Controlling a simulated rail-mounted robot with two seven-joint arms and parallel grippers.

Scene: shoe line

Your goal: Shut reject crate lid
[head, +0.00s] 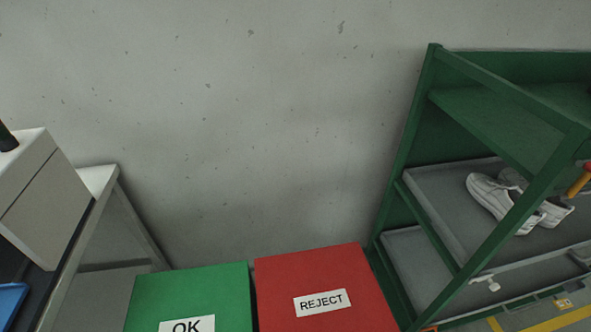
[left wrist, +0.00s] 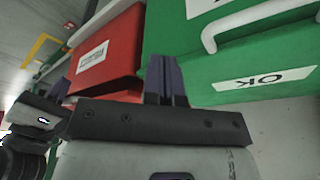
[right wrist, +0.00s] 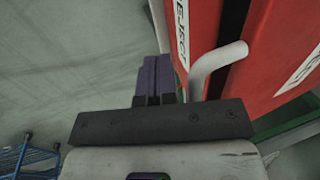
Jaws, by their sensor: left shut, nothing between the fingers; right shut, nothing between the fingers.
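The red reject crate (head: 360,275) stands at the bottom middle of the head view. My right gripper (right wrist: 157,72) is shut and empty, close beside that handle; contact is not clear. My left gripper (left wrist: 163,75) is shut and empty, in front of the green crate and near the red crate (left wrist: 112,50).
A green OK crate (head: 190,285) stands just left of the red one; its white handle (left wrist: 255,22) sticks out. A green rack (head: 405,165) with grey trays and white shoes (head: 497,198) stands at the right. A bench (head: 98,180) is at the left.

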